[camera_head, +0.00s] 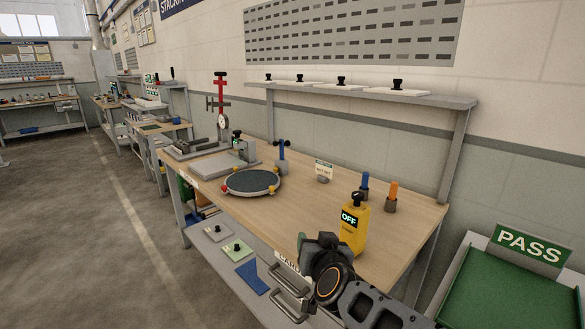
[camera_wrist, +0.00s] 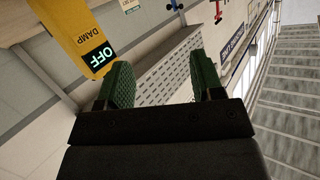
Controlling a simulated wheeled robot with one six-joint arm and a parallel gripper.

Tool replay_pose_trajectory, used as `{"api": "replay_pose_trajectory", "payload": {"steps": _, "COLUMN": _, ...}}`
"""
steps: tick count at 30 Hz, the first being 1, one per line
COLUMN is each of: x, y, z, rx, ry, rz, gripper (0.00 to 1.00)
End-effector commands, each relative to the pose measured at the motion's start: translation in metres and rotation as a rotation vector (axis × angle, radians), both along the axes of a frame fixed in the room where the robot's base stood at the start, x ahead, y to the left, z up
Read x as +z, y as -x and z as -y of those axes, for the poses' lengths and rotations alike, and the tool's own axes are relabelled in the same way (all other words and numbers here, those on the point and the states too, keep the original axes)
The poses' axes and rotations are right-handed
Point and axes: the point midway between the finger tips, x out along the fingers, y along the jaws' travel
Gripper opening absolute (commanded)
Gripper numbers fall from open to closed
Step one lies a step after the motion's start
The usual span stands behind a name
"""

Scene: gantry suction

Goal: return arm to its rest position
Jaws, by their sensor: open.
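My gripper (camera_head: 318,243) is at the front edge of the workbench (camera_head: 312,215) in the head view, with my dark arm reaching in from the bottom right. In the wrist view its two green fingers (camera_wrist: 162,78) stand apart with nothing between them. The yellow device (camera_head: 353,228) with an OFF display stands upright on the bench, just beyond my gripper and to its right. It also shows at the upper left of the wrist view (camera_wrist: 84,32), apart from the fingers.
A round dark plate (camera_head: 251,182) sits mid-bench. Blue (camera_head: 364,184) and orange (camera_head: 392,196) handled tools stand at the right. Drawer handles (camera_head: 290,288) are below my gripper. A green PASS tray (camera_head: 510,292) is at the right. The floor at left (camera_head: 80,240) is clear.

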Motion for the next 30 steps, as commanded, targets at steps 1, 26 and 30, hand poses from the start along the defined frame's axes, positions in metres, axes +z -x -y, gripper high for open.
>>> {"api": "replay_pose_trajectory", "payload": {"steps": 1, "x": -0.004, "y": 0.009, "z": -0.012, "rx": 0.087, "ry": -0.013, "rz": -0.086, "gripper": 0.61}}
{"api": "replay_pose_trajectory", "payload": {"steps": 26, "x": 0.019, "y": 0.149, "z": 0.081, "rx": 0.073, "ry": 0.203, "rz": -0.973, "gripper": 0.61}}
{"api": "replay_pose_trajectory", "payload": {"steps": 30, "x": 0.019, "y": 0.149, "z": 0.081, "rx": 0.073, "ry": 0.203, "rz": -0.973, "gripper": 0.61}}
